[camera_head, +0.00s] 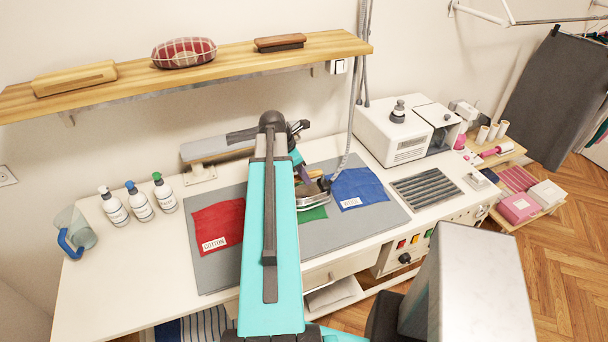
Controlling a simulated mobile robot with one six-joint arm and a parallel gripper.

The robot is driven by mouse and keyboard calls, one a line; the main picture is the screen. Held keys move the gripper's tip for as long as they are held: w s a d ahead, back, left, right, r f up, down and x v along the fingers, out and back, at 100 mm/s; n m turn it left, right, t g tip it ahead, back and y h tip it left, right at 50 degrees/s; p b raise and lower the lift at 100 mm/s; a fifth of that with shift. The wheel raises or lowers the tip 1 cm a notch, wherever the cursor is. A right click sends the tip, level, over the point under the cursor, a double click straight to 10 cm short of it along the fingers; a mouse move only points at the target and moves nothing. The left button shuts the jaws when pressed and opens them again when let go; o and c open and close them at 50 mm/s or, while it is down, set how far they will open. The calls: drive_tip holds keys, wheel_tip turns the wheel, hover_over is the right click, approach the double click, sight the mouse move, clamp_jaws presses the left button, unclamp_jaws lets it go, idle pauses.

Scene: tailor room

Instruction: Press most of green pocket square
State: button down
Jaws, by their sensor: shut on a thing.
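The green pocket square (312,213) lies on the grey mat (357,222) between a red cloth and a blue cloth. My teal arm covers its left part. An iron (313,194) with a hose rising from it is over the back part of the green square; I cannot tell whether its sole touches the cloth. My gripper (303,175) is at the iron, mostly hidden behind my arm, and is shut on it.
The red cloth (217,222) has a COTTON label, and the blue cloth (358,187) is labelled too. Several bottles (140,203) and a jug (73,230) stand left. A white steam unit (395,137) and metal grate (425,187) are right. A wooden shelf (215,68) hangs above.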

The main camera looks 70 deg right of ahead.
drive_tip(key=w+d, duration=0.4)
drive_tip(key=d, duration=0.1)
drive_tip(key=shift+w+d, duration=0.3)
drive_tip(key=shift+d, duration=0.1)
idle(2.4)
drive_tip(key=shift+w+a, duration=1.15)
drive_tip(key=shift+w, duration=0.25)
idle(0.5)
drive_tip(key=shift+s+a, duration=0.15)
idle(0.3)
